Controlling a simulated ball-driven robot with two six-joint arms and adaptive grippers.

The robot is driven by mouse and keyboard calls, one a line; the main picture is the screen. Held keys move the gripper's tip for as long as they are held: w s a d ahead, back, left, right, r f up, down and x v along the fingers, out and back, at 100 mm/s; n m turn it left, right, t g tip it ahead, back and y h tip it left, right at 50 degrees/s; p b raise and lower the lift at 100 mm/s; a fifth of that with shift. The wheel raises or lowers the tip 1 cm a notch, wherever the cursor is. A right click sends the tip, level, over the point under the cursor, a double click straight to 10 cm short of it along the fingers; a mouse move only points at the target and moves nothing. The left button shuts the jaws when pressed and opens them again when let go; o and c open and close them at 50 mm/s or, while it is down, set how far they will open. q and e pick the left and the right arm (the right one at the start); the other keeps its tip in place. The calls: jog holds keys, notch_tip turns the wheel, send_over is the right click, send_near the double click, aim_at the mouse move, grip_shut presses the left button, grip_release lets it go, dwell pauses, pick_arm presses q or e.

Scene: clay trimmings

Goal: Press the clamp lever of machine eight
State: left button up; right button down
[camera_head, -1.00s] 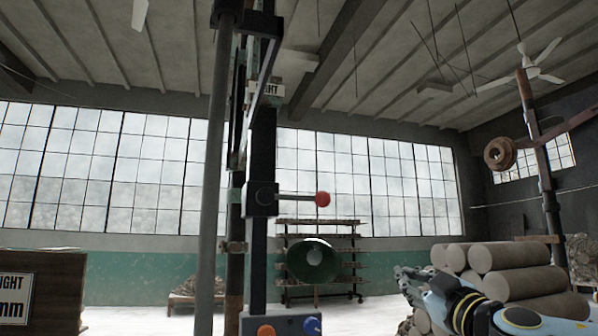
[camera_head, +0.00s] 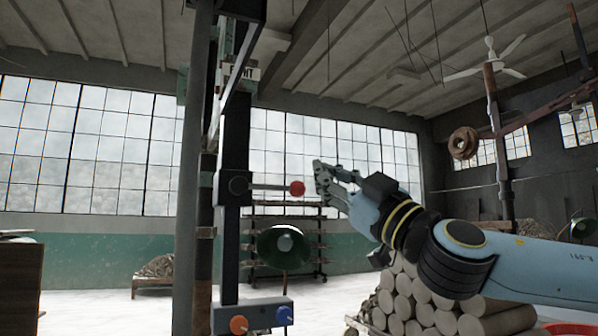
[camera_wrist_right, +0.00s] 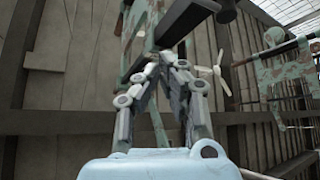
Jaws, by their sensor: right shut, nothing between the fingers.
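The clamp lever (camera_head: 265,187) sticks out to the right from a black box on the dark machine post (camera_head: 235,140). It is a thin rod with a red ball knob (camera_head: 297,188) at its end. A sign above it ends in "GHT" or similar; I see no clear "eight" in full. My right gripper (camera_head: 318,178) is shut and empty, just right of the red knob; a small gap seems to show between them. In the right wrist view the fingers (camera_wrist_right: 158,62) meet at the tips, and the red knob does not show. My left gripper is out of view.
Below the lever is a grey control box with an orange knob (camera_head: 239,324) and a blue knob (camera_head: 284,315). A grey pole (camera_head: 187,200) stands left of the post. Stacked clay cylinders (camera_head: 420,300) lie at lower right.

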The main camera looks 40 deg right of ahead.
aim_at(272, 188)
jog(key=p+x, duration=1)
jog(key=f+b, duration=0.1)
jog(key=d+f+b, duration=0.1)
jog(key=b, duration=0.1)
jog(key=f+b, duration=0.1)
jog(key=shift+w+d+f, duration=0.15)
jog(key=shift+d+f, duration=0.15)
jog(key=shift+d, duration=0.1)
